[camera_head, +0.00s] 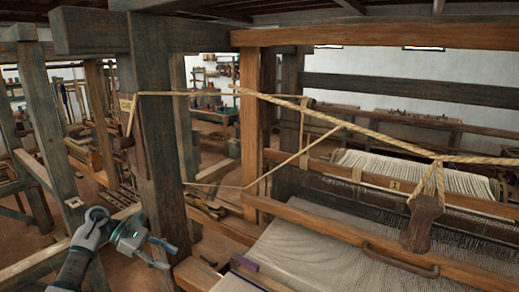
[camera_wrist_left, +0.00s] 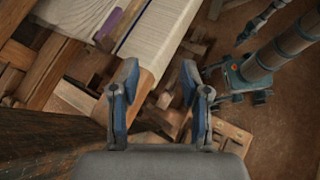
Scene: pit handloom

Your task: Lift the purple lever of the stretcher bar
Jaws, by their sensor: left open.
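The purple lever (camera_head: 244,263) lies low at the left edge of the pale woven cloth (camera_head: 300,250) in the head view, by a wooden piece. In the left wrist view the purple lever (camera_wrist_left: 108,25) shows at the upper left, beside the white cloth (camera_wrist_left: 158,22). I cannot make out the rest of the stretcher bar. My left gripper (camera_head: 166,256) is left of the lever, apart from it, near the foot of a dark post. In the left wrist view my left gripper (camera_wrist_left: 161,67) has its two fingers spread with nothing between them. My right gripper is not in view.
A thick dark loom post (camera_head: 155,130) stands right behind my left gripper. A wooden beam with a curved handle (camera_head: 400,258) crosses the cloth at the right. Ropes (camera_head: 340,122) hang above. Wooden parts (camera_wrist_left: 165,115) lie below the gripper.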

